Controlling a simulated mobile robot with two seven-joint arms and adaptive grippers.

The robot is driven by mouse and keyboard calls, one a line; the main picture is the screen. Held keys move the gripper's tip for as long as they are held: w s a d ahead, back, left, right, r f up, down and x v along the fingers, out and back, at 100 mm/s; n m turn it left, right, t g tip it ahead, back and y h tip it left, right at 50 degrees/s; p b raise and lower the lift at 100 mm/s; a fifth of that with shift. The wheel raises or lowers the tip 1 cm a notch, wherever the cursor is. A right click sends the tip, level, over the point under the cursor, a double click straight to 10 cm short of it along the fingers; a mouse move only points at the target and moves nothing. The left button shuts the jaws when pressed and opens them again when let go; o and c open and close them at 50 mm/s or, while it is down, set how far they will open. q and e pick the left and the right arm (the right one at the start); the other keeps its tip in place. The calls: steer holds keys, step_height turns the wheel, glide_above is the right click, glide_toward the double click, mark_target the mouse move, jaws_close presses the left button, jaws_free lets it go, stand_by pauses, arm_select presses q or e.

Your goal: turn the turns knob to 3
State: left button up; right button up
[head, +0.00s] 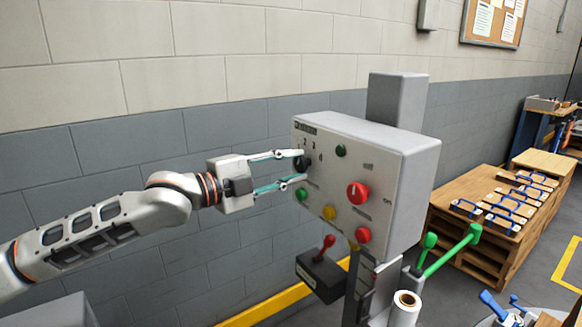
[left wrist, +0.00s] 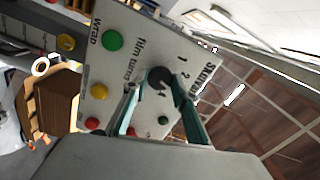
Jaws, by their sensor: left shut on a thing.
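The turns knob (head: 301,163) is a small black knob at the upper left of the grey control box's face (head: 335,190). Numbers are printed around it. It also shows in the left wrist view (left wrist: 159,77), beside the printed words "film turns". My left gripper (head: 303,166) reaches in from the left with its teal fingers, one above and one below the knob, and is shut on it. In the left wrist view the fingers partly cover the dial numbers, with 1 and 2 readable. I cannot tell which number the knob points to. My right gripper is not in view.
The box also carries a large red knob (head: 358,194), a green button (head: 302,195), a yellow button (head: 329,213) and a red button (head: 363,235). A dark box with a red lever (head: 328,243) hangs below. Pallets (head: 490,245) stand at the right. A block wall stands behind.

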arm_select(q)
steer(key=o, duration=1.1)
steer(key=v, duration=1.2)
